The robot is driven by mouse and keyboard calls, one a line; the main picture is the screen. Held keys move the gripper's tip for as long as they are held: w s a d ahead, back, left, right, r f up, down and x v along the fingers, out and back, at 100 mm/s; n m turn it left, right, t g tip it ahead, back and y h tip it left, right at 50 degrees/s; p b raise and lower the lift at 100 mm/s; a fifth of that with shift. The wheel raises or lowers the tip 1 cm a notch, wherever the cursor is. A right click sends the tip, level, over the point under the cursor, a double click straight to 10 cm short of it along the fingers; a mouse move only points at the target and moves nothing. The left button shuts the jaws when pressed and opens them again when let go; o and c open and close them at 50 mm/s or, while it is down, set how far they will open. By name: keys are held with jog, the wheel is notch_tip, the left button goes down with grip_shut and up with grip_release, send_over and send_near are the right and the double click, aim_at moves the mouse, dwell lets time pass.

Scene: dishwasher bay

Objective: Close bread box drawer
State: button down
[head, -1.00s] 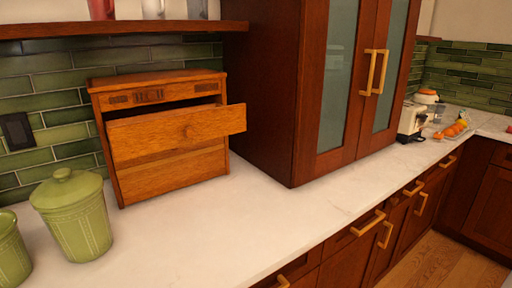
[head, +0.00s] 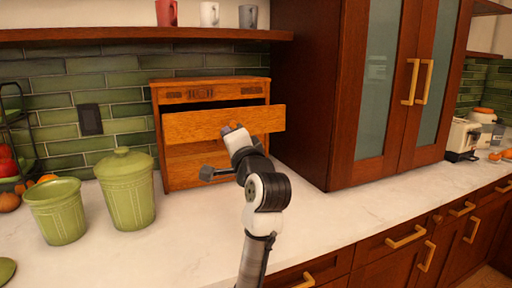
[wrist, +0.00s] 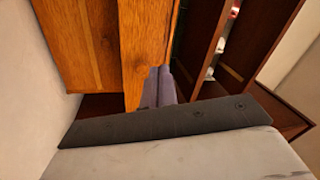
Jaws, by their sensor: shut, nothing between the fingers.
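The wooden bread box (head: 215,82) stands on the counter against the green tiled wall. Its upper drawer (head: 190,125) is pulled out, with a dark gap above its front. The lower front (head: 185,168) is flush with the box. My gripper (head: 229,129) is at the right-middle part of the open drawer's front, covering the knob area. In the wrist view, the shut fingers (wrist: 159,84) lie close beside the drawer front (wrist: 146,45); whether they touch it I cannot tell. Nothing is between the fingers.
A lidded green canister (head: 127,190) and a green pot (head: 58,210) stand left of the bread box. A tall cabinet (head: 345,100) rises close on its right. A shelf with mugs (head: 209,13) hangs above. The counter (head: 360,210) at front right is clear.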

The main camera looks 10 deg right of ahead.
jog(key=d+f+m+g, duration=0.2)
jog(key=d+f+m, duration=0.25)
jog(key=d, duration=0.55)
jog(key=d+p+x, duration=0.1)
jog(key=p+x, duration=0.2)
jog(key=x, duration=1.1)
jog(key=shift+w+f+h, duration=0.3)
jog(key=shift+f+h, duration=0.1)
jog(key=shift+a+n, duration=0.1)
jog(key=shift+n, duration=0.15)
